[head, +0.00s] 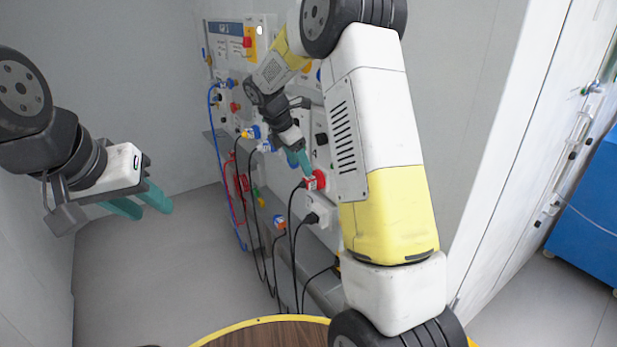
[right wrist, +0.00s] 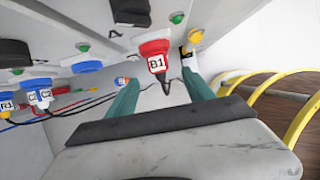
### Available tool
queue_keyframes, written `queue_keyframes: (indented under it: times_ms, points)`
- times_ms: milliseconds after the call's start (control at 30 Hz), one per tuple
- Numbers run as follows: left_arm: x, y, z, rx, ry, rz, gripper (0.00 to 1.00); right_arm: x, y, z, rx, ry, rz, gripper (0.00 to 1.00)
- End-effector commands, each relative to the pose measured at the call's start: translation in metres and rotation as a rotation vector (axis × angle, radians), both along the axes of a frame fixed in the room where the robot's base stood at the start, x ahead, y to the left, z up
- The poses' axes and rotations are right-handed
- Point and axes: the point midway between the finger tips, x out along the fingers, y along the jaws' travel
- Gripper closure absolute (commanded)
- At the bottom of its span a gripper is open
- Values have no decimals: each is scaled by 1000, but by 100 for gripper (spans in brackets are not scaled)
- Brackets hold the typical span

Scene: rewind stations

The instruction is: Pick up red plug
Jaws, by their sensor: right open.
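The red plug, labelled B1, sits upright in the panel with a black cable hanging from it. It shows in the head view (head: 315,180) and in the right wrist view (right wrist: 155,52). My right gripper (head: 298,162) is open and close to the plug. In the right wrist view its two teal fingers (right wrist: 160,92) stand left and right of the plug's cable end, apart from it, with nothing held. My left gripper (head: 153,204) hangs at the left of the head view, its fingertips apart and empty, far from the panel.
Blue and white plugs (right wrist: 40,96) and a yellow connector (right wrist: 194,36) are near the red plug. Several black cables hang in front of the panel. A wooden round top with a yellow rim (head: 265,335) is below. The floor at left is clear.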

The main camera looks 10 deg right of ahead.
Motion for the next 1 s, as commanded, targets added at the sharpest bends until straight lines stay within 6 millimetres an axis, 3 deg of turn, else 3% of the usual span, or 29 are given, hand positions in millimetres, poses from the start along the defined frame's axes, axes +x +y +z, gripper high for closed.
queue_keyframes:
  times_ms: [600, 933, 1000]
  points:
    - [0, 0, 0, 0, 0, 0, 64, 15, -26, -69, -14, 15, 24, 39]
    - [0, 0, 0, 0, 0, 0, 64, 16, -29, -76, -12, 13, 24, 39]
    - [0, 0, 0, 0, 0, 0, 64, 16, -29, -76, -12, 13, 24, 51]
